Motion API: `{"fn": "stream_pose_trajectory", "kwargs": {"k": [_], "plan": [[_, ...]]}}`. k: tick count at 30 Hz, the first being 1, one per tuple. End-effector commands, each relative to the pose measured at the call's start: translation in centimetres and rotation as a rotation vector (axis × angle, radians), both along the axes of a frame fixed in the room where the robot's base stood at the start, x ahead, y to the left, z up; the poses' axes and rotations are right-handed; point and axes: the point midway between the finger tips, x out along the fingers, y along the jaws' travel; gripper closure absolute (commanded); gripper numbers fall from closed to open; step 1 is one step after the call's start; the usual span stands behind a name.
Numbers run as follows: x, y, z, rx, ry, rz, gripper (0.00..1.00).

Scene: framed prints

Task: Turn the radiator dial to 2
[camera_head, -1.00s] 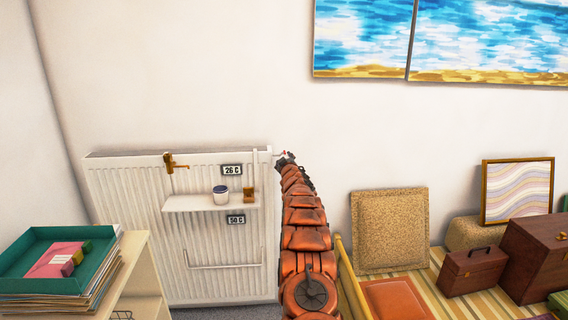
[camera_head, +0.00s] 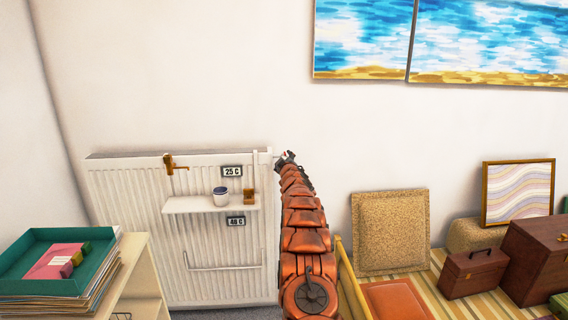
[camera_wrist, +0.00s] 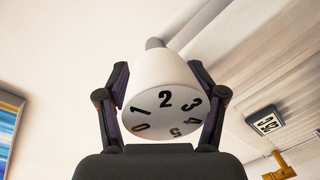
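The radiator dial (camera_wrist: 163,85) is a white, tapered knob. Its face carries black numbers: 0, 1, 2, 3 and 5 are readable, with the 2 near the top middle in the wrist view. My gripper (camera_wrist: 160,75) has its dark fingers on both sides of the dial, very close to it; I cannot tell whether both touch. In the head view my gripper (camera_head: 287,158) is at the top right corner of the white radiator (camera_head: 130,215) and hides the dial. Two small displays on the radiator read 25 C (camera_head: 232,171) and 48 C (camera_head: 236,221).
A small shelf (camera_head: 180,204) on the radiator holds a white cup (camera_head: 220,196) and a brown item (camera_head: 249,195). A brass tap (camera_head: 171,163) sits left of the displays. A green tray (camera_head: 35,278) is at lower left. Boxes and a cork board (camera_head: 390,231) stand right.

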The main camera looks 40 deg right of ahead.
Motion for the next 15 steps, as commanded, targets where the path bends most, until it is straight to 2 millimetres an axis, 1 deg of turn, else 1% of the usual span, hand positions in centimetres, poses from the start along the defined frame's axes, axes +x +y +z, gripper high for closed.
{"fn": "stream_pose_trajectory", "kwargs": {"k": [1,2,15], "plan": [[-0.07,-0.08,-0.11,0.001,0.001,-0.001,0.26],[-0.08,-0.09,-0.15,0.001,0.002,-0.002,0.22],[-0.19,0.00,-0.36,0.003,0.006,-0.002,0.22]]}}
